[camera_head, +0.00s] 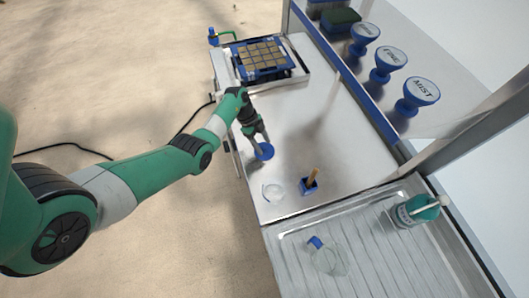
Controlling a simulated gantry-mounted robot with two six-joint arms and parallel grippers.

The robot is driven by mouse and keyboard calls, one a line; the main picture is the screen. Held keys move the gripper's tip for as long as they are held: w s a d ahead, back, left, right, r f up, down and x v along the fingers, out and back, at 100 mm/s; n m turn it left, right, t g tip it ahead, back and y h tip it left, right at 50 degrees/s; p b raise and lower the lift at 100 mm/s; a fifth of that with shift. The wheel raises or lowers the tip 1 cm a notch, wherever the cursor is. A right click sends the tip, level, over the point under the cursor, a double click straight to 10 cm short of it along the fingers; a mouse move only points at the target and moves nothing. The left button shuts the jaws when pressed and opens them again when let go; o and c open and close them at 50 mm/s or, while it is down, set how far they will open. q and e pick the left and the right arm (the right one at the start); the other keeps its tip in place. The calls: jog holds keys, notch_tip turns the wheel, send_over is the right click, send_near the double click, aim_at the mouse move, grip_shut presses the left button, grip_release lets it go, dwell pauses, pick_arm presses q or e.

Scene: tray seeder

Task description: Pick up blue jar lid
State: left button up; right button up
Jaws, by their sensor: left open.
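The blue jar lid (265,152) is a small round blue disc at the left edge of the metal worktop. My left gripper (259,148) points down at the lid with its fingers open. The fingertips are right at the lid and partly cover it; I cannot tell whether they touch it. A clear glass jar (273,192) stands on the worktop a little nearer than the lid. My right gripper is not in view.
A blue holder (309,188) with a wooden-handled tool stands right of the jar. A seed tray (262,60) sits at the back. The ribbed drainboard (375,240) holds a green bottle (416,211) and a clear vessel (328,260). The worktop's middle is clear.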

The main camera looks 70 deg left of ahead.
pick_arm(q)
jog(key=shift+w+d+f, duration=0.1)
jog(key=shift+f, duration=0.4)
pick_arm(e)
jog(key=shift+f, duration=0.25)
pick_arm(q)
grip_shut()
